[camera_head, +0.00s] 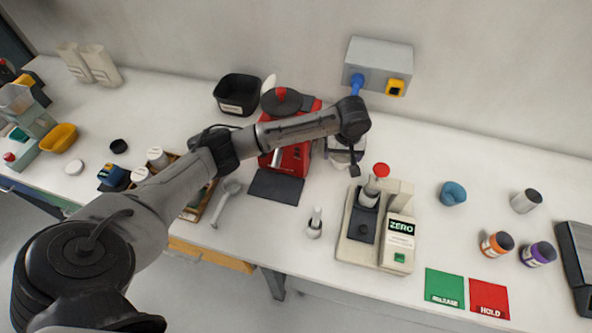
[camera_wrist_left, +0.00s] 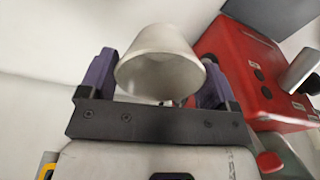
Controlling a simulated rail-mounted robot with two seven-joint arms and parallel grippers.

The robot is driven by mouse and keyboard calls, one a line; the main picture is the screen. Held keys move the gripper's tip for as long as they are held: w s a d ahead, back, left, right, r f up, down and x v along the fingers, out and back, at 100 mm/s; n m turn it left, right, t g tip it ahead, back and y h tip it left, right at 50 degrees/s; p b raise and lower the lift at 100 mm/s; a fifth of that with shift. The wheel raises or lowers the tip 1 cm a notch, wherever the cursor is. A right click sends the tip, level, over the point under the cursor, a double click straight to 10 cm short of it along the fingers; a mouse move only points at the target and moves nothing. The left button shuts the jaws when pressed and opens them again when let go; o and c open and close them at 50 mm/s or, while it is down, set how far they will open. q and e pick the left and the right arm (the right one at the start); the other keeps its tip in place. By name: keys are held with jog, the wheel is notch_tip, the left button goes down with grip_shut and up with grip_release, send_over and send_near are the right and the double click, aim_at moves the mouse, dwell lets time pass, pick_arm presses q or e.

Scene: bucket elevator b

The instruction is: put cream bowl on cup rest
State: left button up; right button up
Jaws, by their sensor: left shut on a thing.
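The cream bowl (camera_wrist_left: 158,62) is held between the purple fingers of my left gripper (camera_wrist_left: 157,82), its wide opening facing the wrist camera. In the head view my left gripper (camera_head: 345,150) is just right of the red machine (camera_head: 297,157), partly hidden by my own wrist. The red machine also shows in the left wrist view (camera_wrist_left: 240,65), right of the bowl. A dark flat plate (camera_head: 276,187) lies at its front foot; I cannot tell whether this is the cup rest. My right gripper is out of view.
A scale marked ZERO (camera_head: 400,240) stands right of the gripper. A grey wall box (camera_head: 378,62) is behind. A black bin (camera_head: 238,95) stands left of the machine. A blue cup (camera_head: 452,193) and bottles are at right. Bench between plate and scale holds a small white item (camera_head: 314,229).

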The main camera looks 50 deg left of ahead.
pick_arm(q)
jog(key=f, duration=0.5)
jog(key=shift+a+f+b, duration=0.25)
jog(key=shift+f+b, duration=0.1)
jog(key=shift+b, duration=0.05)
jog(key=shift+f+b, duration=0.35)
jog(key=shift+f, duration=2.2)
jog(key=shift+f, duration=0.1)
jog(key=o, duration=0.9)
